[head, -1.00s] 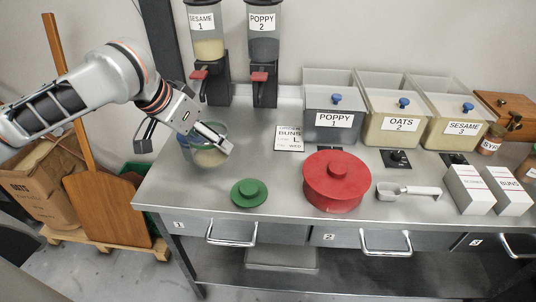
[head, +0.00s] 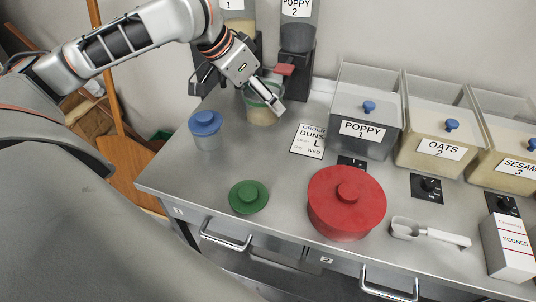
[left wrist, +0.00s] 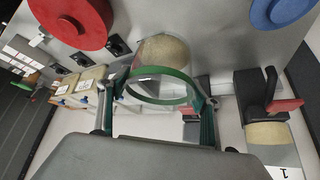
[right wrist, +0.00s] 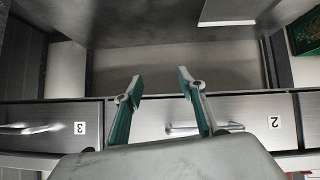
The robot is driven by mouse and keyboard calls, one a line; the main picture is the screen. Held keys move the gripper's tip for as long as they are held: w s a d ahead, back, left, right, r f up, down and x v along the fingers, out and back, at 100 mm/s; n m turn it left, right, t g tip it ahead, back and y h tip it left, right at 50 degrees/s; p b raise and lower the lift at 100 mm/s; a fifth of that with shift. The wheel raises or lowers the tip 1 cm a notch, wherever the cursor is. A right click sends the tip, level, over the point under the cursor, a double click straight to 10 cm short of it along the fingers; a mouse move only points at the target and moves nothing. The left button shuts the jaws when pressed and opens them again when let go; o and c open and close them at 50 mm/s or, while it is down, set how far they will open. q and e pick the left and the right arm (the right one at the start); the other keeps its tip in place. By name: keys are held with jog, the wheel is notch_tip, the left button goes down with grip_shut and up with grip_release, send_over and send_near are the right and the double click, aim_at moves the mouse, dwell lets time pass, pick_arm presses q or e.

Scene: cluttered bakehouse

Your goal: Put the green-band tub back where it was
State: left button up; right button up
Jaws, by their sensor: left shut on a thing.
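The green-band tub (head: 262,112) is clear with beige contents and a green band at its rim. My left gripper (head: 270,97) is shut on it near the rim, in front of the dispensers at the back left of the counter. In the left wrist view the green band (left wrist: 160,74) lies between the fingers. I cannot tell whether the tub's base touches the counter. A green lid (head: 248,197) with a knob lies apart on the counter near the front edge. My right gripper (right wrist: 160,82) is open and empty in front of drawers below the counter.
A blue-lidded tub (head: 206,130) stands left of the held tub. A red lidded pot (head: 346,203), an order card (head: 308,140) and a scoop (head: 430,233) lie to the right. The POPPY bin (head: 364,112) stands behind. Bare counter (head: 215,175) shows between blue-lidded tub and green lid.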

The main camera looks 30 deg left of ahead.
pick_arm(q)
jog(key=shift+f, duration=9)
jog(key=shift+f, duration=0.1)
jog(key=o, duration=1.2)
jog(key=v, duration=1.2)
